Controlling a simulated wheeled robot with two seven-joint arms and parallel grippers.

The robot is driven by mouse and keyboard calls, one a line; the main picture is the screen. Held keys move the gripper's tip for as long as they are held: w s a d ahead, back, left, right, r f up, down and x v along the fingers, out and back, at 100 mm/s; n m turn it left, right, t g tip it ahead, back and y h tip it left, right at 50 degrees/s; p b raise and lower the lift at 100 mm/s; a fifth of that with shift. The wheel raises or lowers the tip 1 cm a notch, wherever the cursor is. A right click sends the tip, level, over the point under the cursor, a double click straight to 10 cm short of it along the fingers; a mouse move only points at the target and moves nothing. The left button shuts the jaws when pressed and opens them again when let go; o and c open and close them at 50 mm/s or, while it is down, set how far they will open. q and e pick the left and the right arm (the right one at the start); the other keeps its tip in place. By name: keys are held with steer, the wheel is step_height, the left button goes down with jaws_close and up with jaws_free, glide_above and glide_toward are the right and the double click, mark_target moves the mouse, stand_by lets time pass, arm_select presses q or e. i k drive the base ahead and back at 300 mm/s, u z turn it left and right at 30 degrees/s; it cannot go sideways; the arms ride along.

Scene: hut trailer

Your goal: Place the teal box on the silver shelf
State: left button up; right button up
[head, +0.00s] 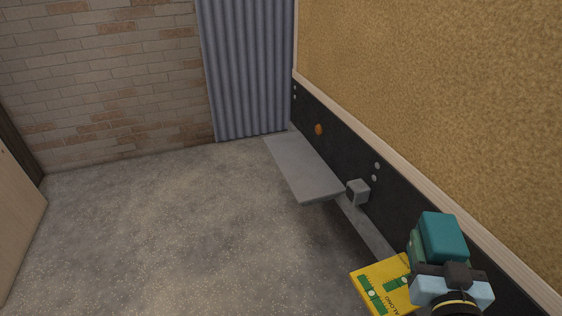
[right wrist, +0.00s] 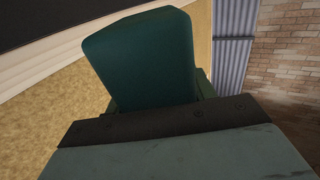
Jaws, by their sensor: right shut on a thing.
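The teal box (head: 443,234) is at the lower right of the head view, held up by my right gripper (head: 437,262). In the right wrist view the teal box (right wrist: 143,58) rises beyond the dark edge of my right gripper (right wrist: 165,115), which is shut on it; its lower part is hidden. The silver shelf (head: 302,168) is a flat grey slab along the dark lower wall, near the middle of the head view. It lies farther off and to the left of the box, apart from it, and its top looks bare. My left gripper is not in view.
A small grey block-like fixture (head: 358,191) sits by the shelf's near end. An orange round thing (head: 319,129) is at the wall beside the shelf. The speckled floor (head: 170,230) at left is clear.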

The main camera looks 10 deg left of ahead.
mark_target(293, 166)
steer(key=u, duration=1.85)
steer(key=i, duration=2.65)
steer(key=z, duration=2.95)
